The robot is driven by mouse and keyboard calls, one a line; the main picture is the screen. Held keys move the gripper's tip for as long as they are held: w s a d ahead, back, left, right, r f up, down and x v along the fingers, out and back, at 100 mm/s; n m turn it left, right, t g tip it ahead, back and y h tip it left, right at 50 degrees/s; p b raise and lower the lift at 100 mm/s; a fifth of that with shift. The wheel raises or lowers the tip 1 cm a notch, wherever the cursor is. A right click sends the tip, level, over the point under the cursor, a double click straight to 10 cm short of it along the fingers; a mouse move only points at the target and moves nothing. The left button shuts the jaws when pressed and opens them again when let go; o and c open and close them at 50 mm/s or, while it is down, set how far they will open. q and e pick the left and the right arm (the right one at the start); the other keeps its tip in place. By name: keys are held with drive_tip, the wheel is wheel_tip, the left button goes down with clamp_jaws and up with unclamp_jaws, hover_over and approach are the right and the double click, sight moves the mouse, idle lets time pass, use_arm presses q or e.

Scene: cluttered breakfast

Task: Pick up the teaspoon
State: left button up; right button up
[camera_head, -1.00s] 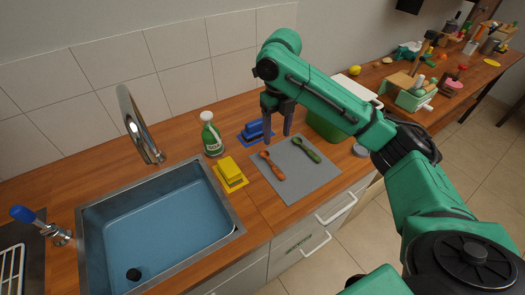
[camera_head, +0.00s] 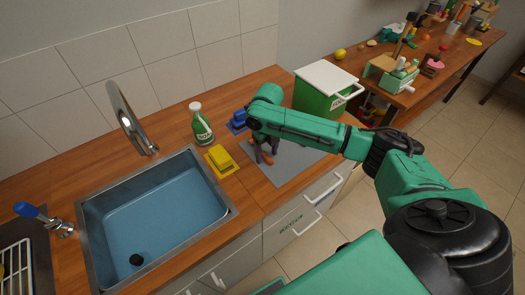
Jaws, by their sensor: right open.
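An orange spoon-like utensil (camera_head: 267,158) lies on the grey mat (camera_head: 290,175) right of the sink. My right gripper (camera_head: 266,154) points down over it, its open fingers low around the utensil near the mat. It does not visibly hold it, and the fingers and arm hide much of it. A green utensil that lay on the mat earlier is hidden behind my right arm now. I cannot tell by shape which of the two is the teaspoon. My left gripper is out of view.
The sink (camera_head: 150,220) is further left. A green bin with a white lid (camera_head: 326,78) stands behind my arm.

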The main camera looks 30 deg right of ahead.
clamp_jaws()
drive_tip(key=shift+r, duration=0.1)
wheel_tip(320, 180, up, 14)
drive_tip(key=b, duration=0.2)
wheel_tip(320, 180, up, 6)
drive_tip(key=p, duration=0.2)
hover_over(266, 156)
drive_tip(key=shift+d, duration=0.1)
